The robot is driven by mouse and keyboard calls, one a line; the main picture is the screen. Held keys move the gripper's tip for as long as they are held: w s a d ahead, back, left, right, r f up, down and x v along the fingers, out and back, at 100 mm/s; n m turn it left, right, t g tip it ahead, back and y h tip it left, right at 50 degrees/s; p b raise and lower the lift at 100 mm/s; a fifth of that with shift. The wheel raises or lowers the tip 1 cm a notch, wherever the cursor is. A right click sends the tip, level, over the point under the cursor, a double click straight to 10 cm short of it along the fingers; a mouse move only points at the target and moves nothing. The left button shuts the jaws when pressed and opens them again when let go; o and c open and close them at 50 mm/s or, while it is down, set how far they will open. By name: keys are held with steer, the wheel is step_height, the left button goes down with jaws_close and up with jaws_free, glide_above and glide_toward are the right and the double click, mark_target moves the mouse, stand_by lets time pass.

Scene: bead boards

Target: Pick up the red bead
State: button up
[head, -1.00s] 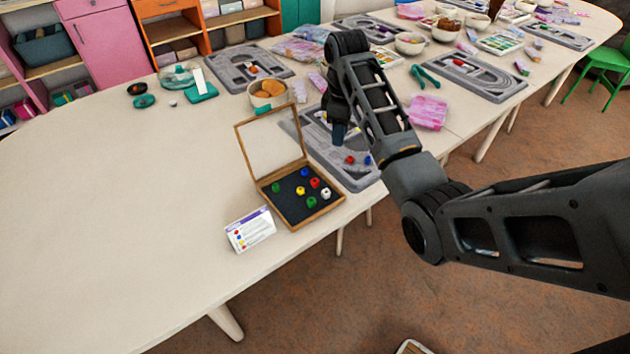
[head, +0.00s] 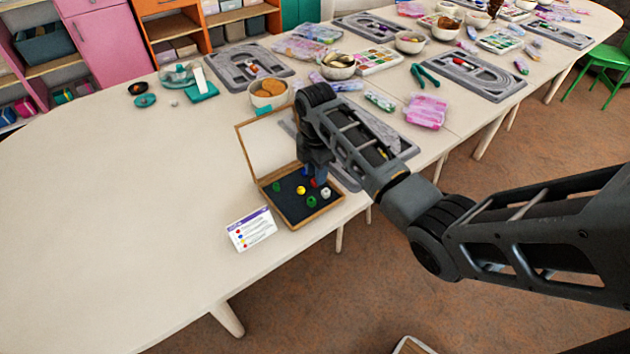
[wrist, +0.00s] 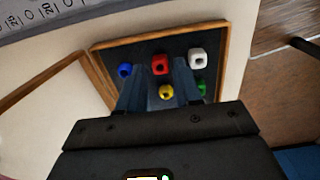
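The red bead (wrist: 160,65) lies in the dark tray of an open wooden box (head: 327,209). In the head view the red bead (head: 314,183) is partly covered by my gripper (head: 316,176). In the wrist view my gripper (wrist: 157,75) is open, its two blue fingers apart. The red bead shows between and beyond the fingertips, and I cannot tell the remaining height above it. Nothing is held.
Near it in the tray are a blue bead (wrist: 125,70), a white bead (wrist: 197,58), a yellow bead (wrist: 166,91) and a green bead (wrist: 202,88). The box's raised lid (head: 268,141) stands behind. A printed card (head: 250,229) lies in front. The table's left is clear.

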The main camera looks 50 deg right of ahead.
steer(key=shift+f, duration=1.1)
jaws_close()
steer(key=shift+r, duration=0.1)
